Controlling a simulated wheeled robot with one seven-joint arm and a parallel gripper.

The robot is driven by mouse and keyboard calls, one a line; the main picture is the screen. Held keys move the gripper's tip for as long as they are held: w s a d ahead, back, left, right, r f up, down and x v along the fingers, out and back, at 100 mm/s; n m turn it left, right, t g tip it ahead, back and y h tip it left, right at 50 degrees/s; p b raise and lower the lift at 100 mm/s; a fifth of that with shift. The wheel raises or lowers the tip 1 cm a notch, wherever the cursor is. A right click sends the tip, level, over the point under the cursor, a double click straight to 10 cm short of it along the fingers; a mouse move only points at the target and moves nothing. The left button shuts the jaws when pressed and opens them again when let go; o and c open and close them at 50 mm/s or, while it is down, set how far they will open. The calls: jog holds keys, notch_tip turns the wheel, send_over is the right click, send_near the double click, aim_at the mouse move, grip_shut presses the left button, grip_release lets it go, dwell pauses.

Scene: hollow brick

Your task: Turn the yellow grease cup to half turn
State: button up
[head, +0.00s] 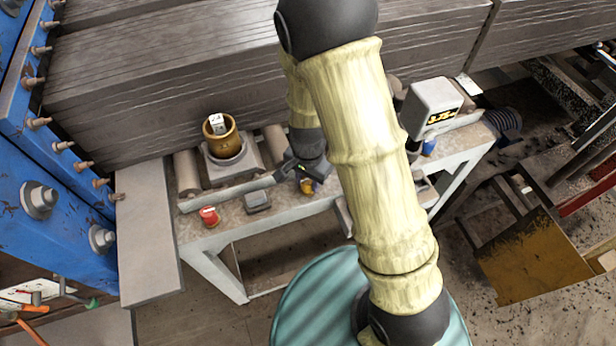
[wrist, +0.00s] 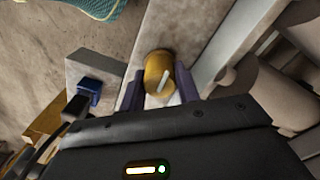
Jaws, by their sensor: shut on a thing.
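The yellow grease cup (wrist: 157,66) sits between the two dark fingers of my gripper (wrist: 160,88) in the wrist view. A pale line runs slantwise across its cap. The fingers are shut on its sides. In the head view only a small part of the yellow cup (head: 307,186) shows, just below my gripper (head: 301,172) at the bench's front edge. My wrist hides the rest of it there.
A red cup (head: 209,216) and a grey block (head: 257,201) stand along the bench front to the left. A brass pot (head: 222,144) with a white label is behind them. A blue piece (wrist: 89,86) is left of the gripper. A boxed display (head: 432,105) stands right of my arm.

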jog(key=shift+w+r+m, duration=0.1)
jog(key=shift+w+m, duration=0.05)
jog(key=shift+m, duration=0.25)
jog(key=o, duration=1)
notch_tip(320, 180, up, 17)
jog(key=shift+r, duration=0.2)
dwell(0.5)
